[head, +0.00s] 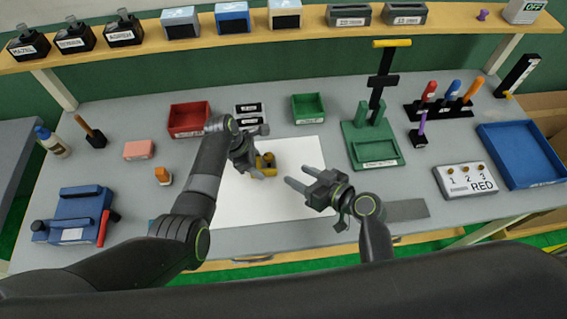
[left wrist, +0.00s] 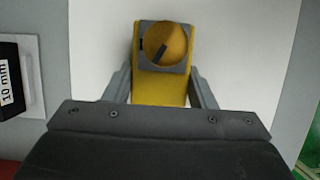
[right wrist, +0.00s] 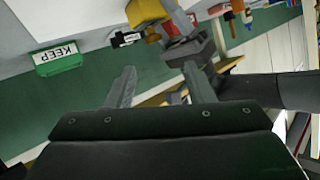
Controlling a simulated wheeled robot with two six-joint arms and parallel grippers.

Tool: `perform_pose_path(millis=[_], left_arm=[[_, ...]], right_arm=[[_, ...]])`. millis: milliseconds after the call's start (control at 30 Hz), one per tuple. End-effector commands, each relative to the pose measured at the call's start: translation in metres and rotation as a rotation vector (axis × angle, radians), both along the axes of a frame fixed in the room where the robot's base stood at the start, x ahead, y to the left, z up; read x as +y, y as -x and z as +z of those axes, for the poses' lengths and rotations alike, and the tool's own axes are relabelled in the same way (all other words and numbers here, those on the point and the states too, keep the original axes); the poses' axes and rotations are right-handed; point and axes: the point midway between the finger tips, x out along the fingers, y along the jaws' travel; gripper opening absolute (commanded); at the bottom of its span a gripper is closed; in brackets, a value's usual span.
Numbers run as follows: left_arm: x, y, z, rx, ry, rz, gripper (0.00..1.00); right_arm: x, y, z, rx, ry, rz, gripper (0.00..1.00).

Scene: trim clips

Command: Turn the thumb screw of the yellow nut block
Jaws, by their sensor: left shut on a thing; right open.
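The yellow nut block (head: 264,171) is over the white sheet (head: 290,205) in the head view. My left gripper (head: 257,171) is shut on it; I cannot tell whether the block touches the sheet. In the left wrist view the block (left wrist: 160,88) sits between both fingers (left wrist: 160,85). Its round thumb screw (left wrist: 168,42), with a dark mark across it, faces that camera at the far end. My right gripper (head: 296,178) is open and empty, to the right of the block and apart from it. A yellow part (right wrist: 146,12) shows beyond its fingers (right wrist: 165,75) in the right wrist view.
A green stand with a black post (head: 375,150) stands right of the sheet. A red bin (head: 189,120), a green bin (head: 308,108) and a white-labelled box (head: 249,113) line the back. A blue tray (head: 520,155) is far right. The sheet's front is clear.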

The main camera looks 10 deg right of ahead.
Motion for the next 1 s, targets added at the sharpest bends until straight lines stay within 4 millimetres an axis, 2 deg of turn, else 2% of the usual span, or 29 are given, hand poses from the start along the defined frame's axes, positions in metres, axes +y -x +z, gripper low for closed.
perform_pose_path(millis=[500,1000], left_arm=[[0.0,0.0,0.0,-0.001,0.0,0.0,0.23],[0.0,0.0,0.0,-0.001,0.0,0.0,0.23]], right_arm=[[0.012,0.006,-0.02,0.69,-0.929,-0.256,0.48],[0.0,0.007,-0.039,1.431,-1.8,-0.461,0.48]])
